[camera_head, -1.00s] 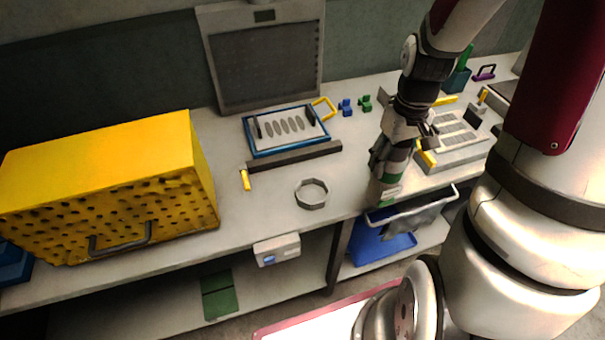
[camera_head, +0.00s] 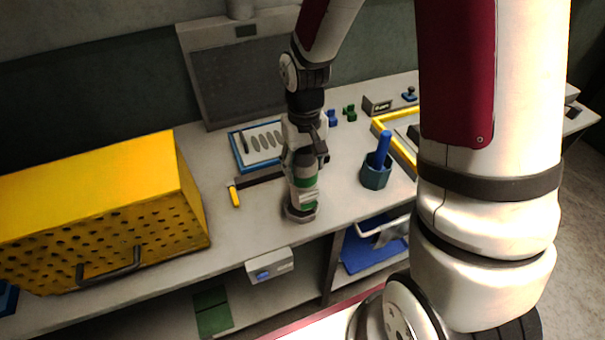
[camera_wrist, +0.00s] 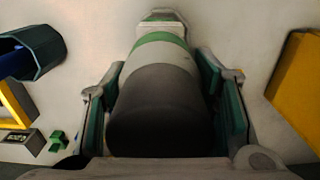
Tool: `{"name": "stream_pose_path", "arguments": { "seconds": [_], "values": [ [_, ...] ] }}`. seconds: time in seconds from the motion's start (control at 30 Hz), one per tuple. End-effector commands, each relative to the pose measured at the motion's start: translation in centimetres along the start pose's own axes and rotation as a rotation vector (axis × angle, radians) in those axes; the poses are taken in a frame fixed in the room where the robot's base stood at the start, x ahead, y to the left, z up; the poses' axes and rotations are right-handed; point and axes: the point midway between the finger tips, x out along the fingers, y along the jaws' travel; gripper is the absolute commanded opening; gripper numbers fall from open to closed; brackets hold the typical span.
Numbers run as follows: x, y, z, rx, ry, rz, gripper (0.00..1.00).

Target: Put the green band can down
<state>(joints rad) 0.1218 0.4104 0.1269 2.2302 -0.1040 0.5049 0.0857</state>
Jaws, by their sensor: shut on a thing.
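The green band can (camera_head: 306,198) is a grey-white cylinder with a green band and a dark end. It is held roughly upright in my gripper (camera_head: 304,172), at the front part of the bench. In the wrist view the can (camera_wrist: 158,85) lies between the two green-lined fingers, its dark end nearest the camera. The grey ring (camera_head: 289,214) shows around the can's lower end in the head view. I cannot tell whether the can rests on the bench inside the ring or hangs just above it.
A yellow perforated box (camera_head: 90,200) stands on the left of the bench (camera_head: 240,226). A yellow-handled tool (camera_head: 234,196) lies left of the can. A blue-framed tray (camera_head: 238,150) is behind it.

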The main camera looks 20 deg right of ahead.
Motion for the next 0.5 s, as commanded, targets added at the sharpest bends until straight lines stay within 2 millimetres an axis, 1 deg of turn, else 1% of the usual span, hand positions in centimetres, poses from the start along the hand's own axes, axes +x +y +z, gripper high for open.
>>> {"name": "stream_pose_path", "arguments": {
  "seconds": [0.03, 0.13, 0.4, 0.5],
  "values": [
    [0.0, -0.3, -0.1, -0.001, 0.000, 0.000, 0.00],
    [0.3, -0.5, -0.2, 0.001, -0.001, 0.000, 0.00],
    [3.1, -0.5, -0.1, 0.001, -0.002, 0.000, 0.00],
    [3.5, -0.5, -0.2, 0.001, 0.001, 0.000, 0.00]
  ]
}}
